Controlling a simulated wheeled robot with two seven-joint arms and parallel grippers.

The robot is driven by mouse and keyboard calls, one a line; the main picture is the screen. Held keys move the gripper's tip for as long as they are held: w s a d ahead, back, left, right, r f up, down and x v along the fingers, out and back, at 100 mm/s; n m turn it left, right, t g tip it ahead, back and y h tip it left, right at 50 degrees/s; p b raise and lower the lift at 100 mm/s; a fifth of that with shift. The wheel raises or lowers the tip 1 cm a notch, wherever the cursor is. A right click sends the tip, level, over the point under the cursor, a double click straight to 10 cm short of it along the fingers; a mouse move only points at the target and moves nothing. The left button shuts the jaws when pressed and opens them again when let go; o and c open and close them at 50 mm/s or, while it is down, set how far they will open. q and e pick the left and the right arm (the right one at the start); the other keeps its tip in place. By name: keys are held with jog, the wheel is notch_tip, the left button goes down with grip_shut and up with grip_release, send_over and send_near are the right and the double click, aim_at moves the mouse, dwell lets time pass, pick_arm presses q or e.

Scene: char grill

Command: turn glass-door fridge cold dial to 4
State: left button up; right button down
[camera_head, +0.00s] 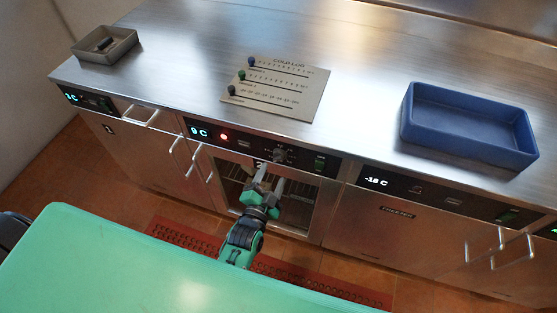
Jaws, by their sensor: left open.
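The glass-door fridge (322,198) sits in the middle of the steel counter front. Its control panel shows a lit "9 C" display (198,132) and a red light (224,136). The cold dial (280,155) is a small dark knob with marks around it on that panel; its setting is too small to read. My left gripper (268,183) is open in front of the fridge door, just below the dial and apart from it as far as I can tell. Its green and grey arm comes up from below. My right gripper is not in view.
A cold log board (275,90) with coloured pegs lies on the counter. A blue tray (468,124) is at right and a small grey tray (104,45) at far left. The freezer panel (430,192) shows "-18 C". A green surface (150,270) fills the lower left. Door handles (190,160) stick out left.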

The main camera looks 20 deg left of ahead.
aim_at(279, 160)
pick_arm(q)
jog(key=shift+w+d+p, duration=0.1)
jog(key=shift+w+p, duration=0.25)
jog(key=shift+w, duration=2.8)
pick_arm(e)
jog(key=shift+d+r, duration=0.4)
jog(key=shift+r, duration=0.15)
pick_arm(q)
jog(key=shift+c, duration=0.5)
jog(key=c, duration=0.9)
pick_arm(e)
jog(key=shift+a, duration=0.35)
